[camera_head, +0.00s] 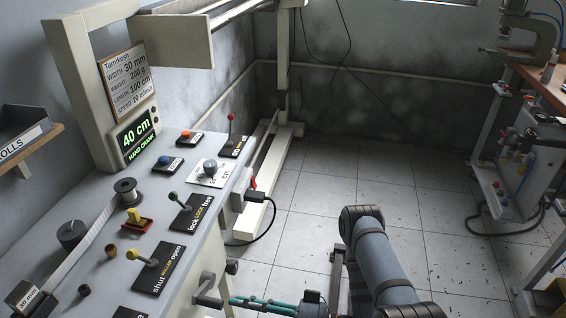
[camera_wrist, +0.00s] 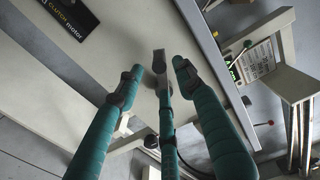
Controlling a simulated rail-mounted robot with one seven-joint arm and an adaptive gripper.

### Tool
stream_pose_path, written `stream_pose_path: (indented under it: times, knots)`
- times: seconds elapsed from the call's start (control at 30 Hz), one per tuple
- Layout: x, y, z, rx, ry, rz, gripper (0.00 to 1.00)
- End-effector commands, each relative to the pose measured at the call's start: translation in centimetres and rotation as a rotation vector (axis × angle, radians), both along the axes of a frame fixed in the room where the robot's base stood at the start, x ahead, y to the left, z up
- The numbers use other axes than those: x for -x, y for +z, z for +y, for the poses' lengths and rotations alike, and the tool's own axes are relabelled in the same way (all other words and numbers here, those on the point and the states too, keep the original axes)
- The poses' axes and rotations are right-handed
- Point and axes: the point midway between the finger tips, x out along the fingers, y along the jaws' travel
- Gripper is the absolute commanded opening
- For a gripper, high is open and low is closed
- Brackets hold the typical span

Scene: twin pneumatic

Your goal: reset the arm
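My arm (camera_head: 385,265) reaches in from the bottom right in the head view, bent low beside the console. My gripper (camera_head: 235,301) has teal fingers pointing left, near the console's lower front side. In the wrist view my gripper (camera_wrist: 160,68) shows its three teal fingers with dark tips apart and nothing held between them. A pale panel of the machine lies behind the fingertips. I cannot tell the exact gap between the fingertips and the machine.
The console (camera_head: 225,185) with levers and buttons fills the left. A workbench (camera_head: 545,75) with equipment stands at the right. The tiled floor (camera_head: 400,190) between is clear. A "CLUTCH motor" label (camera_wrist: 70,15) shows in the wrist view.

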Motion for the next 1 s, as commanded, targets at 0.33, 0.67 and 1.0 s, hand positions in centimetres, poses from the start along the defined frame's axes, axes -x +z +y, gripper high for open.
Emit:
stream_pose_path:
  times: [0.33,0.67,1.0]
  knots:
    - [-1.1,0.0,5.6,-0.001,0.004,-0.003,0.37]
    - [-1.6,0.0,7.5,-0.001,0.001,0.0,0.37]
    - [-1.6,0.0,7.2,0.001,0.0,-0.003,0.37]
